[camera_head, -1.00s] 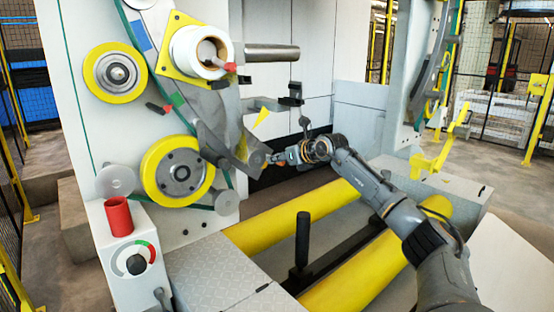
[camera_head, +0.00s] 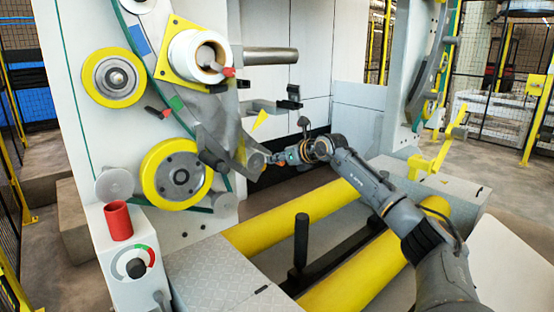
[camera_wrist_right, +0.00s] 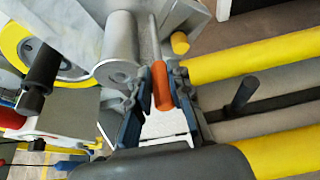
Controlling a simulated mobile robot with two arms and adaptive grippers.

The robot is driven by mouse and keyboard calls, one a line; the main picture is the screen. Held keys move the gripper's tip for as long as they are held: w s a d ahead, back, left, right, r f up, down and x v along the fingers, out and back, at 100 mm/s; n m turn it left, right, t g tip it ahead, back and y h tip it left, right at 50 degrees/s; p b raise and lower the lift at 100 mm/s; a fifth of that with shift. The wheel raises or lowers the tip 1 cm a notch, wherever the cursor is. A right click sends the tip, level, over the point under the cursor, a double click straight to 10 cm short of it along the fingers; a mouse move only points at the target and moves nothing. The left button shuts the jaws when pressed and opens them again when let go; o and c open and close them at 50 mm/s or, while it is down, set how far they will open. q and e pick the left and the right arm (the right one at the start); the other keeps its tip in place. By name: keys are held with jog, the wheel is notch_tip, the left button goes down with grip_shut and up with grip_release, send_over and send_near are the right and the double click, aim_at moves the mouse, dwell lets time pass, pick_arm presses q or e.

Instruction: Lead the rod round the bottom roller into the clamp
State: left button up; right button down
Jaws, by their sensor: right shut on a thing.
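A grey bar runs up from the orange part, next to a thick grey roller (camera_wrist_right: 121,52). This seems to be the bottom roller, and its end also shows in the head view (camera_head: 256,163). I cannot make out the clamp for certain. My left gripper is not in view.
A yellow-rimmed wheel (camera_head: 177,174) is on the machine wall to the left. A white film roll (camera_head: 193,56) sits above. Two long yellow floor rollers (camera_head: 290,218) and a black upright post (camera_head: 301,241) lie below my arm. A control box (camera_head: 127,262) stands lower left.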

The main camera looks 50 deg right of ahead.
jog(key=d+r+p, duration=0.3)
jog(key=r+p, duration=0.6)
jog(key=r, duration=0.1)
jog(key=shift+s+d+p, duration=0.2)
jog(key=shift+d+p, duration=0.15)
jog(key=shift+p, duration=0.05)
jog(key=shift+r, duration=0.1)
dwell(0.7)
jog(key=shift+r+p, duration=0.15)
jog(key=shift+p, duration=0.15)
jog(key=d+r+p, duration=0.3)
jog(key=r+p, duration=0.6)
jog(key=p, duration=0.1)
jog(key=shift+s+d, duration=0.2)
dwell(0.8)
jog(key=shift+d, duration=0.1)
